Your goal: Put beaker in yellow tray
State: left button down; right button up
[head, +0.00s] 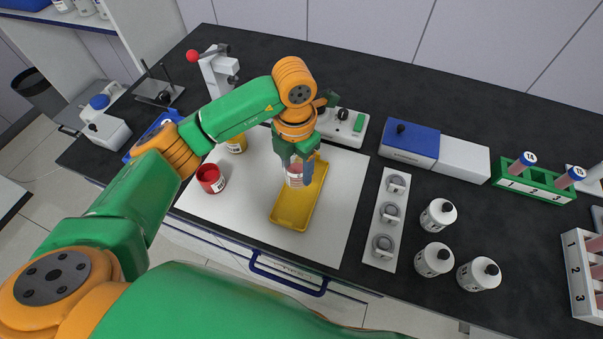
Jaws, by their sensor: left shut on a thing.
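The yellow tray (290,214) lies on a white mat near the counter's front edge. My left gripper (293,163) points down over the tray's left side and is shut on the beaker (295,178). The beaker is clear with a reddish band, upright, and its top is hidden between the fingers. It appears over the tray; I cannot tell whether it touches the tray floor. My right gripper is not in view.
A red jar (211,179) and a yellow-labelled jar (237,144) stand left of the tray on the white mat (335,215). A rack with round grey parts (386,220) and several white bottles (437,214) stand to the right. A white device (343,126) is behind.

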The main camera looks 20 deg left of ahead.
aim_at(301, 178)
pick_arm(q)
jog(key=f+p, duration=0.1)
jog(key=f, duration=0.1)
jog(key=f+p, duration=0.1)
jog(key=f, duration=0.1)
jog(key=shift+d, duration=0.4)
jog(key=shift+f+b, duration=0.35)
jog(key=shift+f, duration=0.05)
jog(key=shift+c, duration=0.8)
grip_release()
jog(key=shift+r, duration=0.1)
jog(key=shift+r, duration=0.3)
notch_tip(301, 178, up, 12)
jog(key=b, duration=0.1)
jog(key=shift+f+b, duration=0.15)
jog(key=shift+b, duration=0.15)
